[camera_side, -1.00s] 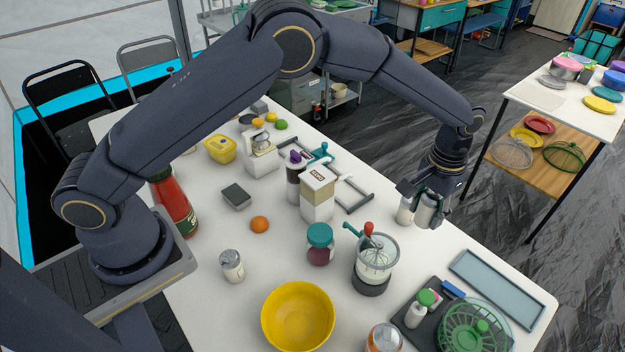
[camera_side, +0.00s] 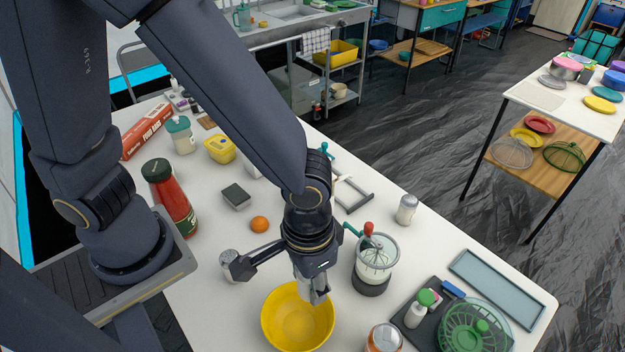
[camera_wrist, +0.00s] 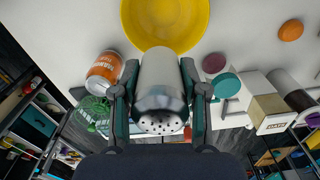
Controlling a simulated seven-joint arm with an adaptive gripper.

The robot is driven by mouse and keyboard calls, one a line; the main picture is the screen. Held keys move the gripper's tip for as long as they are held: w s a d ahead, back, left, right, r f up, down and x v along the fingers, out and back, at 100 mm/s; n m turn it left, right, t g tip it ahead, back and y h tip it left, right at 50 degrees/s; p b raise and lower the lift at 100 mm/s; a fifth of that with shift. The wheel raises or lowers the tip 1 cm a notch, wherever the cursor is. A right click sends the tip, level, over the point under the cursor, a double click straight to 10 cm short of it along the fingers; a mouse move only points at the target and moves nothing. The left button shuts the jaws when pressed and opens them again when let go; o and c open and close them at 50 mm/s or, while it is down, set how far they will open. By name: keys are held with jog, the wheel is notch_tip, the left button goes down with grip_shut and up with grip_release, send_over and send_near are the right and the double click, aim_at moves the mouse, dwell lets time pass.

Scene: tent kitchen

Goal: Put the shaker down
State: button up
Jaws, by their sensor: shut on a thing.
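My gripper (camera_side: 315,285) is shut on a silver-grey shaker (camera_wrist: 160,90). The wrist view shows the shaker between both fingers, its holed end towards my palm. In the side view the shaker is mostly hidden by my gripper, over the right rim of the yellow bowl (camera_side: 283,332). The bowl also shows in the wrist view (camera_wrist: 165,22), beyond the shaker. A second, similar shaker (camera_side: 406,208) stands upright on the white table, right of the red-handled grinder. Another small silver shaker (camera_side: 229,262) is partly hidden behind my wrist.
The clear-walled grinder (camera_side: 374,262) stands just right of my gripper. A dark tray with a green-capped bottle (camera_side: 415,312) and a green spinner (camera_side: 475,330) lies at front right. An orange can (camera_side: 383,338) is near the front edge. Table around the standing shaker is clear.

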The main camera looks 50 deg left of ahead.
aim_at(298, 326)
jog(key=f, duration=0.4)
jog(key=s+f, duration=0.1)
jog(key=f, duration=0.4)
jog(key=s+a+f, duration=0.1)
jog(key=f, duration=0.4)
jog(key=shift+a+f, duration=0.1)
jog(key=shift+s+f, duration=0.1)
jog(key=o, duration=1.2)
notch_tip(298, 326, up, 11)
jog(key=w+a+r+n+t+h, duration=0.1)
jog(key=w+a+r, duration=0.25)
jog(key=r, duration=0.35)
jog(key=w+a+r+t+h, duration=0.1)
jog(key=w+a+r, duration=0.1)
jog(key=a+r, duration=0.4)
jog(key=s+a+r+t+y, duration=0.2)
jog(key=s+a+r+t, duration=0.1)
jog(key=a+r, duration=0.7)
jog(key=shift+s+a+n+t, duration=0.15)
jog(key=shift+a+n+t, duration=0.15)
jog(key=shift+n, duration=0.1)
